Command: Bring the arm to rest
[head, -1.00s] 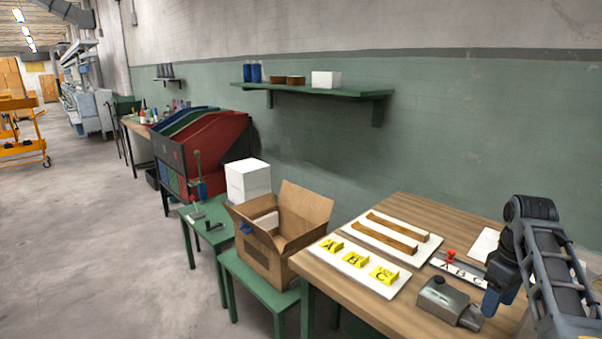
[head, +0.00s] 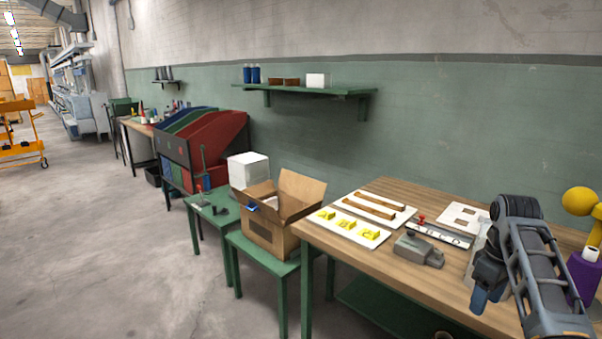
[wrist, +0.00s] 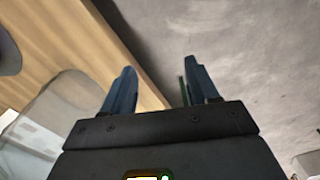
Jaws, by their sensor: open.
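My gripper (wrist: 158,90) is open in the wrist view, with two blue fingers apart and nothing between them. Past the fingers I see the wooden table edge and the grey floor. In the head view my dark arm reaches in at the lower right, and my gripper (head: 480,298) hangs with its blue fingers downward over the front part of the wooden table (head: 385,265). It is empty and stands to the right of a grey metal device (head: 419,250). The exact height of the fingertips above the table is hard to tell.
The table bears a white board with yellow lettered blocks (head: 347,226), wooden bars (head: 374,206), a ruler-like strip with a red knob (head: 440,233) and a purple object (head: 582,278). An open cardboard box (head: 265,232) stands left on a green stool.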

